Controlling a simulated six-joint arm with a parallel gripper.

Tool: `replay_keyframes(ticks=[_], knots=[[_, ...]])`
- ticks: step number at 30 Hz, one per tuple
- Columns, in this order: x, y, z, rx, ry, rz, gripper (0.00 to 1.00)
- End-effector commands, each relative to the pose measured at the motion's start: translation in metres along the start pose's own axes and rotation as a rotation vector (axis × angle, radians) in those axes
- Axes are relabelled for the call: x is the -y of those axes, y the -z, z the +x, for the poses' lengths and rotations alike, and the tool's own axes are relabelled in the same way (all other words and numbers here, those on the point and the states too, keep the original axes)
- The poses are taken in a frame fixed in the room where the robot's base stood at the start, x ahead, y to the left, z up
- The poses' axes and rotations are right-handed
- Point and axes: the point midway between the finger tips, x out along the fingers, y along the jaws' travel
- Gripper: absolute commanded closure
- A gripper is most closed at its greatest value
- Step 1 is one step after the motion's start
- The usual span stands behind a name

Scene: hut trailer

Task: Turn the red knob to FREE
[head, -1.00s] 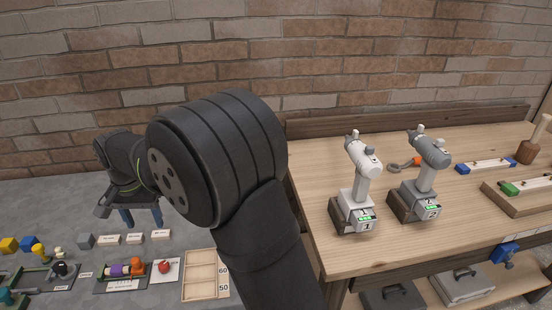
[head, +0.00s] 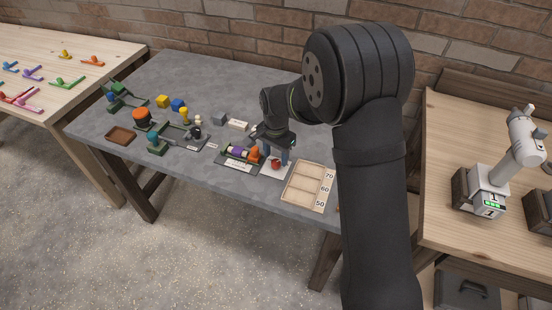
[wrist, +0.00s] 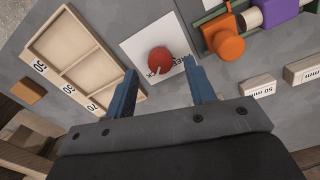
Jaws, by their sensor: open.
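The red knob (head: 276,163) sits on a white plate (head: 278,172) on the grey table. My gripper (head: 275,155) is open above the knob. In the wrist view its two blue fingers (wrist: 159,72) are on either side of and slightly short of the knob. I see no contact.
A wooden tray (head: 309,186) with numbered sections stands right of the plate. An orange and purple clamp-like device (head: 240,153) stands close on the left. Small labelled blocks (head: 238,124) lie behind. A wooden bench (head: 440,170) is at the right.

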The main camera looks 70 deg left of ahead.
Motion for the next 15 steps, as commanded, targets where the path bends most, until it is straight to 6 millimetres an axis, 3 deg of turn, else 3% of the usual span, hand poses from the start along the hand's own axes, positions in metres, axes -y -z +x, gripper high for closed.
replay_keyframes(ticks=[6, 15], knots=[[0.000, 0.000, 0.020, 0.000, 0.000, 0.000, 0.50], [0.000, 0.000, 0.023, 0.000, 0.000, 0.000, 0.50]])
